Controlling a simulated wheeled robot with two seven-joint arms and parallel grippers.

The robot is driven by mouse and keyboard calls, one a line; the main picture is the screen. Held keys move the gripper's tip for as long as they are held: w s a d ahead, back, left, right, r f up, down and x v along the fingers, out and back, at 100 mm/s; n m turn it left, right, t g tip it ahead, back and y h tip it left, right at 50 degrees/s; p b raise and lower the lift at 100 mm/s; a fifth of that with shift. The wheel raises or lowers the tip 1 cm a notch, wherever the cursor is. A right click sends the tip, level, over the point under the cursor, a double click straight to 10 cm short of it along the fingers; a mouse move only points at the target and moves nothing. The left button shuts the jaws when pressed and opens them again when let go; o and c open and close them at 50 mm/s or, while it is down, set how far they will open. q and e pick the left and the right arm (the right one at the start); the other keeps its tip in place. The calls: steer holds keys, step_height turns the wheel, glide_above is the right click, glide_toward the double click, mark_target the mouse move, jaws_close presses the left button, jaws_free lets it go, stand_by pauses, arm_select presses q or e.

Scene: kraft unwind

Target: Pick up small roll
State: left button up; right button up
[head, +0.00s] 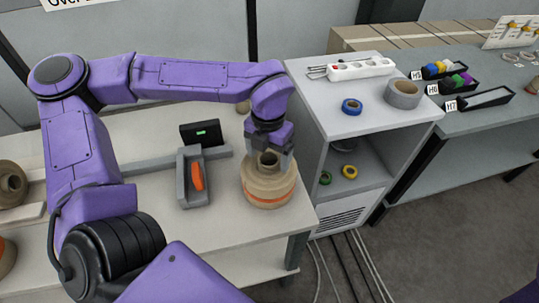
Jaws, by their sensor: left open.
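A small kraft-brown roll (267,190) with an orange band and an open core stands upright near the right end of the pale workbench (225,228). My left arm reaches over from the left, and my left gripper (268,157) points down at the top of the roll. Its jaws are open around or just above the core; I cannot tell whether they touch it. My right gripper is not in the picture.
A grey holder (194,185) with an orange-handled tool and a small dark display (200,133) stand left of the roll. A grey cabinet (335,105) with tape rolls and a power strip is to the right. Other brown rolls (12,184) sit at the far left.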

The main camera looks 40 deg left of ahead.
arm_select(q)
jaws_close()
steer(key=shift+r, duration=0.15)
